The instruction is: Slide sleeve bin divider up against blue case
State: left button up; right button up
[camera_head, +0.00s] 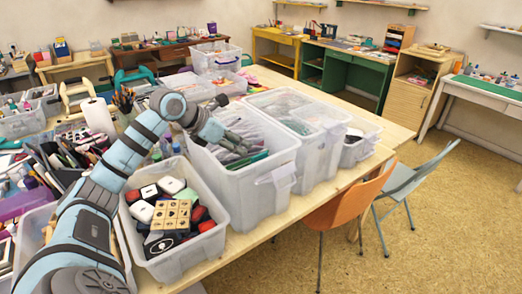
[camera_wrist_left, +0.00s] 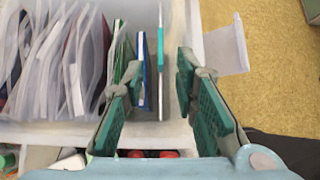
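The sleeve bin (camera_head: 245,190) is a clear plastic tub at the middle of the table in the head view. In the left wrist view, its divider (camera_wrist_left: 160,90) is a thin upright white sheet with a teal tab. The blue case (camera_wrist_left: 141,70) stands just left of the divider, with a narrow gap between them. A green case (camera_wrist_left: 118,45) is left of the blue one. My left gripper (camera_head: 236,143) is over the bin. In the left wrist view its fingers (camera_wrist_left: 160,100) are open, with the divider between them and apart from both. My right gripper is not in view.
Clear sleeves (camera_wrist_left: 60,60) fill the bin's left part in the wrist view. Chairs (camera_head: 350,205) stand off the table's right edge.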

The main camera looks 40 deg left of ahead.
aim_at(259, 155)
pick_arm(q)
jog(key=x, duration=1)
jog(key=shift+w+d, duration=0.15)
jog(key=shift+w, duration=0.05)
jog(key=shift+s, duration=0.1)
grip_shut()
